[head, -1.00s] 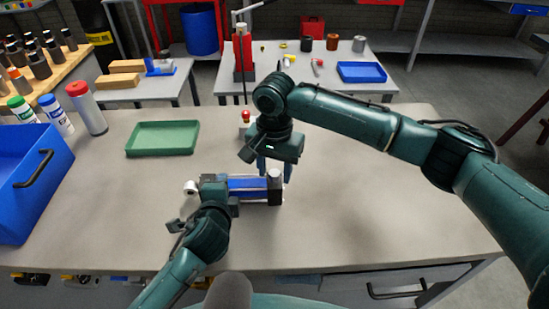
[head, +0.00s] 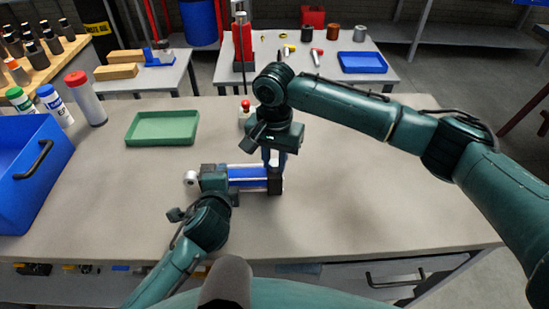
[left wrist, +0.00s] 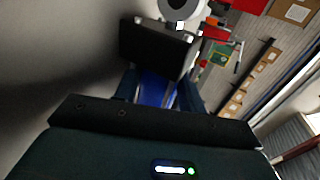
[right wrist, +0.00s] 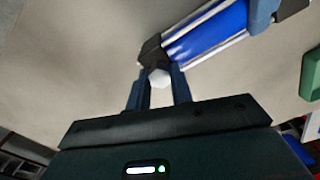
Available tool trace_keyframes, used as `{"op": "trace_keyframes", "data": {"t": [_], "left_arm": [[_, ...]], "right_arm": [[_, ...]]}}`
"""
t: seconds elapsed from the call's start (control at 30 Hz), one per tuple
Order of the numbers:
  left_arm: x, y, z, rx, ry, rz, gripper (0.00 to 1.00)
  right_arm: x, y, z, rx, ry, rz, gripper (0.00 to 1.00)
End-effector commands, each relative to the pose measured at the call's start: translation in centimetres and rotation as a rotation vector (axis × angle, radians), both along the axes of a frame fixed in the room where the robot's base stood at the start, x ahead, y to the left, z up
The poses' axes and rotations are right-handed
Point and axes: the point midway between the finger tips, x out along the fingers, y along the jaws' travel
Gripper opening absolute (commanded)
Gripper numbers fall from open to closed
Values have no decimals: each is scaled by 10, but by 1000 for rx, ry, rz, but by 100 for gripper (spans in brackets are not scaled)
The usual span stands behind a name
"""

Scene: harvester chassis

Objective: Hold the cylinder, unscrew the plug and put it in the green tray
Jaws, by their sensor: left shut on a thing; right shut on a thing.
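The cylinder (head: 248,172) lies on the workbench, blue with dark end blocks and a pale eye at its left end. My left gripper (head: 214,178) is shut around it near the left end; the blue barrel shows between its fingers in the left wrist view (left wrist: 157,90). My right gripper (head: 275,158) points down at the right end block. In the right wrist view the white hexagonal plug (right wrist: 159,77) sits between its fingers, next to the dark end block (right wrist: 151,50). The green tray (head: 162,138) stands empty, behind and left of the cylinder.
A blue bin (head: 30,175) with a dark handle stands at the left edge. Several bottles (head: 85,100) stand behind it. A red-topped button (head: 245,106) is behind my right gripper. The bench between tray and cylinder is clear.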

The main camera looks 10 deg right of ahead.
Motion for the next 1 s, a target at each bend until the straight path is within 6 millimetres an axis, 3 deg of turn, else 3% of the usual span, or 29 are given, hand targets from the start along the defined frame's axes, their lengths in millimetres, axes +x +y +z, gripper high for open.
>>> {"op": "trace_keyframes", "data": {"t": [0.17, 1.0], "left_arm": [[0, 0, 0, -1, 1, 0, 0], [0, 0, 0, -1, 1, 0, 0]], "right_arm": [[-1, 0, -1, 1, 3, 256, 0], [1, -1, 1, -3, 3, 2139, 0]]}}
